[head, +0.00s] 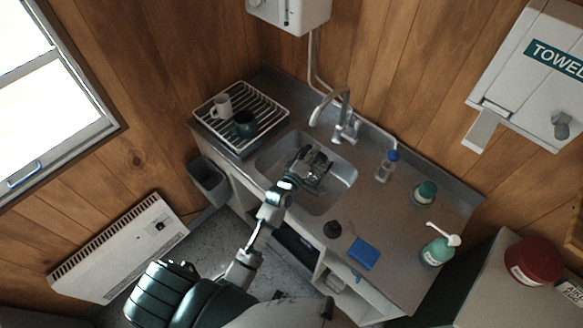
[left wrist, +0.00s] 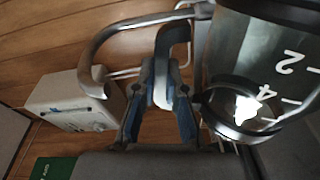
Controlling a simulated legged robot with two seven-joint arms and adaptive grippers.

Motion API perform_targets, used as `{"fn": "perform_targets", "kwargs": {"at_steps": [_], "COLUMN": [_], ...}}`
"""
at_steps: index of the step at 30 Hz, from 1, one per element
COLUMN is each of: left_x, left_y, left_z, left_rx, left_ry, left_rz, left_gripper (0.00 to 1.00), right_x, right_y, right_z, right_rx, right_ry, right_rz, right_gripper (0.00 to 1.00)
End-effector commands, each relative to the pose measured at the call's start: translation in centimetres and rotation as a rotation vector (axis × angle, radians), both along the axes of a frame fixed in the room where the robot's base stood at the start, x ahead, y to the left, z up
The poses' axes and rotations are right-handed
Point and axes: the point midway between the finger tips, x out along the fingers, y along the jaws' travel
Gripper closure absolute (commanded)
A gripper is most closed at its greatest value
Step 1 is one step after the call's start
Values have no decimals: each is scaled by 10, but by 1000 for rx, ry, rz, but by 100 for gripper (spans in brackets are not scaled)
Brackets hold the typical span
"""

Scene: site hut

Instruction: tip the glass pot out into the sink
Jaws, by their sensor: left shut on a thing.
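My left gripper (head: 299,169) reaches over the sink (head: 340,182) in the head view. In the left wrist view its two blue-lined fingers (left wrist: 160,110) are closed around the handle of the glass pot (left wrist: 250,60). The pot is clear with a dark band and white number marks, and it looks strongly tilted. In the head view the pot (head: 316,168) is partly hidden by the gripper and lies over the basin. I cannot tell whether anything is left inside it. My right gripper is not in view.
The tap (head: 345,110) stands behind the basin. A drying rack (head: 270,112) with a white mug (head: 222,105) and a dark mug (head: 243,124) is to the left.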

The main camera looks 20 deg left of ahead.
Motion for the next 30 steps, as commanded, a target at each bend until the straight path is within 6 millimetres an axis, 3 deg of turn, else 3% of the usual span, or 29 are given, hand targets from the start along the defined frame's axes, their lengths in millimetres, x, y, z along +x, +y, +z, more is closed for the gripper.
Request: {"fn": "perform_targets", "kwargs": {"at_steps": [1, 8, 14, 24, 30], "left_x": [-3, -4, -6, -11, -12], "left_y": [-15, -22, -40, -73, -83], "left_z": [-11, -9, -22, -66, -24], "left_rx": [43, 90, 220, 553, 663], "left_ry": [-7, -16, -35, -87, -108], "left_rz": [0, 1, 1, 0, 2], "left_gripper": [100, 100, 100, 100, 100], "right_x": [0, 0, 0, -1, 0], "right_y": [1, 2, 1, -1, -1], "right_z": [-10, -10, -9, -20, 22], "right_rx": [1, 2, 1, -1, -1], "right_ry": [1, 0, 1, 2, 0], "right_rz": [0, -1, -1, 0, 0], "right_gripper": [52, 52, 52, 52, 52]}}
